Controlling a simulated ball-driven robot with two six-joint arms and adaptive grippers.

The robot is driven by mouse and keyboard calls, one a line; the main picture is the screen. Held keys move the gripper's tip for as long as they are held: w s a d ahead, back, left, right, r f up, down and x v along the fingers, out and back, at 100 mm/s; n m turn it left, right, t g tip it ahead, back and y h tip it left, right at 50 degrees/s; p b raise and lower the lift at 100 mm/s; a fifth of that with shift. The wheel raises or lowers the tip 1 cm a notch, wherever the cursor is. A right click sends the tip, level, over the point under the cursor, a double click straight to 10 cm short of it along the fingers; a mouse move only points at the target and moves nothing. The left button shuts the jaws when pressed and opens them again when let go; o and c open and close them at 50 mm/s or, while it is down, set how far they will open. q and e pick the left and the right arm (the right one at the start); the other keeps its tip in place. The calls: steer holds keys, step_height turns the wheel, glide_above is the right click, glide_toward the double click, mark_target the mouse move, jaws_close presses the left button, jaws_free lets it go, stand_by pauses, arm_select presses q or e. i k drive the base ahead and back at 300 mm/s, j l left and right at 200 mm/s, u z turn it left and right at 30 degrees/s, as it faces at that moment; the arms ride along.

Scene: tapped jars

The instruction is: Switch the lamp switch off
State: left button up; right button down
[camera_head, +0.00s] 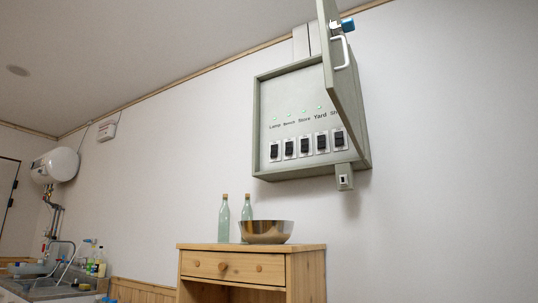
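A grey-green switch box (260,110) hangs on the white wall, right of the picture's middle. Its door (343,85) stands open, hinged on the right side. Inside is a row of several black rocker switches under printed labels. The lamp switch (274,151) is the leftmost, below the label "Lamp". Small indicator lights sit above the labels; several look green, and the one over "Lamp" is faint. The rocker's position is too small to tell. The open door covers part of the rightmost label. Neither of my grippers is in view.
The door carries a white handle (341,53) and a blue knob (347,24). A small socket box (344,178) hangs below the switch box. A wooden cabinet (310,262) holds two green bottles (223,220) and a brass bowl (266,232). A sink and white boiler (55,165) are far left.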

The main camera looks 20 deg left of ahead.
mark_target(274, 147)
steer(key=i+j, duration=0.2)
steer(key=j, duration=0.3)
steer(key=i+j+z, duration=0.15)
steer(key=j, duration=0.4)
steer(key=i+j, duration=0.2)
steer(key=j, duration=0.3)
steer(key=i+j+z, duration=0.1)
steer(key=j, duration=0.45)
steer(key=i+j+z, duration=0.1)
steer(key=i+j, duration=0.15)
steer(key=j, duration=0.3)
steer(key=i+j, duration=0.1)
steer(key=j, duration=0.45)
steer(key=i+j+z, duration=0.1)
steer(key=j, duration=0.45)
steer(key=i+j+z, duration=0.1)
steer(key=j, duration=0.5)
steer(key=i, duration=0.05)
